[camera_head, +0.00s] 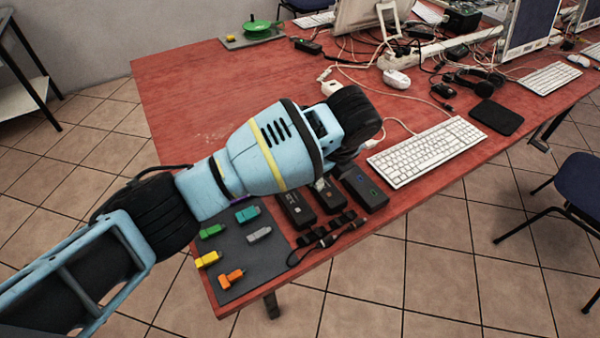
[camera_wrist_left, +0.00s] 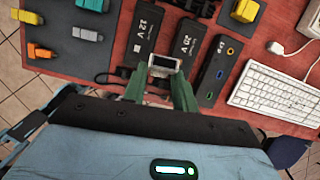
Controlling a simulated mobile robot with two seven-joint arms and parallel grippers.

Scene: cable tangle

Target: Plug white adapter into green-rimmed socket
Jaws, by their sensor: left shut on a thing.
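In the left wrist view, my left gripper (camera_wrist_left: 163,76) has its green fingers shut on the white adapter (camera_wrist_left: 164,66). It holds the adapter over the lower part of the black brick marked 20 V (camera_wrist_left: 190,42). The adapter is apart from the socket. In the head view the block (camera_head: 365,188) shows beyond my arm, which hides the fingers and adapter. My right gripper is not in view.
A grey mat (camera_head: 236,240) with several coloured adapters lies left of the black bricks. A black cable (camera_head: 318,242) lies near the table's front edge. A white keyboard (camera_head: 427,150) is right of the socket block. Monitors and tangled cables fill the back of the red table.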

